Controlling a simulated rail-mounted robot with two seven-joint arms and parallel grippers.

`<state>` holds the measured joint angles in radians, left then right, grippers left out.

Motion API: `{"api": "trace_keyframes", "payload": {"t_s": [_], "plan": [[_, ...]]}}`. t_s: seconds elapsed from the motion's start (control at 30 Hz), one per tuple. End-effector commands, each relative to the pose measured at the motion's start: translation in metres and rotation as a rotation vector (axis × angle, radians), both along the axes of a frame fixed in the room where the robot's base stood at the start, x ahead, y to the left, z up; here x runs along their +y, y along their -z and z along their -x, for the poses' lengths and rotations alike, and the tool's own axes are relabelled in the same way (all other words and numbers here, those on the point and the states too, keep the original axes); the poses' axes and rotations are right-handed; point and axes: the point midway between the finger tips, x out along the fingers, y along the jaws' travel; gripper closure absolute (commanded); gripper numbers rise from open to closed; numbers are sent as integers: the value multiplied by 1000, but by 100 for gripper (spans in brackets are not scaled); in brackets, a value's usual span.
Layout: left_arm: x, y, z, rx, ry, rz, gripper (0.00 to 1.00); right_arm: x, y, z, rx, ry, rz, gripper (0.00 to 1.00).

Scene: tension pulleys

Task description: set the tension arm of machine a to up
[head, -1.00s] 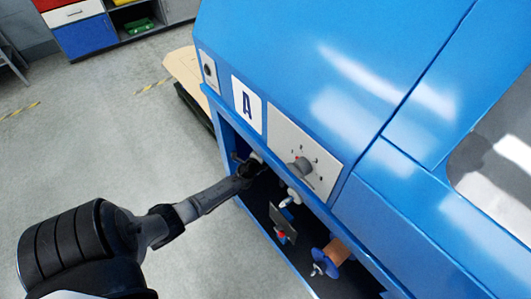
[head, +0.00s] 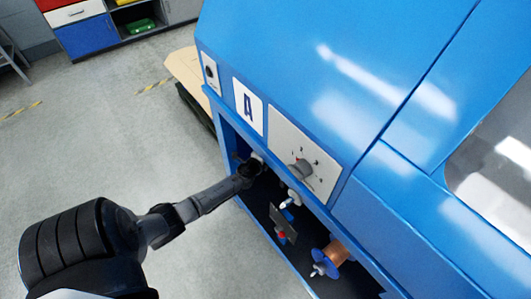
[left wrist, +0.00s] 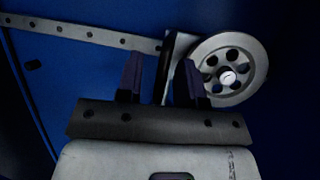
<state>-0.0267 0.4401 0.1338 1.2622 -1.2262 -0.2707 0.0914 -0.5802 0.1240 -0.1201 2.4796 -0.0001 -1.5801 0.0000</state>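Machine A (head: 330,70) is the blue cabinet with the letter A label (head: 248,106). My left gripper (head: 249,168) reaches into its dark open bay below the panel. In the left wrist view, my left gripper (left wrist: 160,78) has its two dark fingers apart. The tension arm (left wrist: 85,34), a grey strip with a row of holes, runs from the upper left to a pale block (left wrist: 176,62). The block lies between the fingers in the picture; I cannot tell whether they touch it. A grey pulley wheel with holes (left wrist: 229,68) is right of the block. My right gripper is not in view.
A panel with a knob (head: 300,170) is above the bay. In the bay, a dark plate (head: 283,222) and an orange-brown spool with a blue flange (head: 331,258) are right of my gripper. The floor (head: 100,140) at left is clear.

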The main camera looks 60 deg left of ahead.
Motion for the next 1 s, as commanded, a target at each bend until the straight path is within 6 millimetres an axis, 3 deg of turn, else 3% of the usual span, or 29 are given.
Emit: {"api": "trace_keyframes", "payload": {"t_s": [0.17,0.7,1.0], "plan": [[-6,-3,10,1,1,1,66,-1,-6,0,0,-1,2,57],[-54,-23,93,1,-1,3,66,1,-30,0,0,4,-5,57],[-67,-28,114,0,0,0,66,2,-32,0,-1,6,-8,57]]}}
